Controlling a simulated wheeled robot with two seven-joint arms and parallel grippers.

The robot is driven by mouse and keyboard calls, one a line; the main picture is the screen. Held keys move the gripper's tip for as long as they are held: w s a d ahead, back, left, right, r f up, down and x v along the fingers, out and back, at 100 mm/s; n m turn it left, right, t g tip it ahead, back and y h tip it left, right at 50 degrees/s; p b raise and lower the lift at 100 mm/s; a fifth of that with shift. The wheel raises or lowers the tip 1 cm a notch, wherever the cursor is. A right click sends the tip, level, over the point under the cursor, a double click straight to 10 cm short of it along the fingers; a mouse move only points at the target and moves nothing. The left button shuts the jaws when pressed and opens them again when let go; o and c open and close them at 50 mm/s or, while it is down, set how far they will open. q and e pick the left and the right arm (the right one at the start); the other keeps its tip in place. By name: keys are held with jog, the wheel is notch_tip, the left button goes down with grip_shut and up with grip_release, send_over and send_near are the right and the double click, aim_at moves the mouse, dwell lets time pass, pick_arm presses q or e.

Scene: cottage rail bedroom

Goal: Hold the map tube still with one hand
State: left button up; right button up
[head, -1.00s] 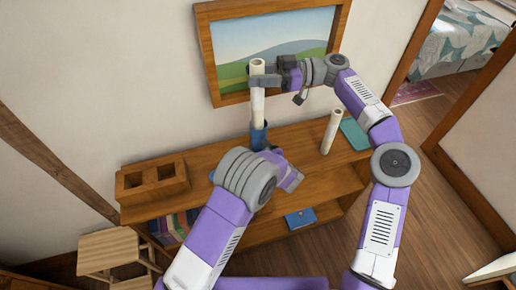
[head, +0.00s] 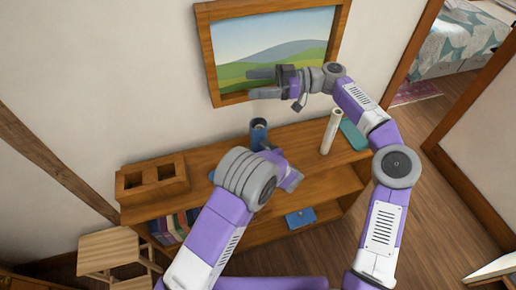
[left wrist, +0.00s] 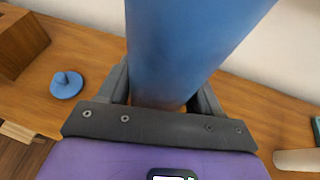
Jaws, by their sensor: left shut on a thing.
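The blue map tube (head: 259,135) stands upright on the wooden shelf unit in the head view. It fills the top middle of the left wrist view (left wrist: 195,40). My left gripper (left wrist: 163,95) is shut on the tube, one finger on each side. In the head view my left wrist hides the tube's lower part. My right gripper (head: 265,84) is open and empty, above the tube in front of the picture. What lies inside the tube's mouth is too small to tell. A blue cap with a knob (left wrist: 67,84) lies on the shelf top.
A cream roll (head: 331,132) stands on the shelf top (head: 300,137) to the right, beside a teal box (head: 354,134). A wooden two-hole block (head: 152,181) sits at the left end. A framed picture (head: 270,45) hangs behind. A stool (head: 108,250) stands at lower left.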

jog(key=w+d, duration=0.1)
jog(key=d, duration=1.1)
jog(key=shift+w, duration=0.25)
pick_arm(q)
jog(key=o, duration=1.2)
jog(key=v, duration=1.2)
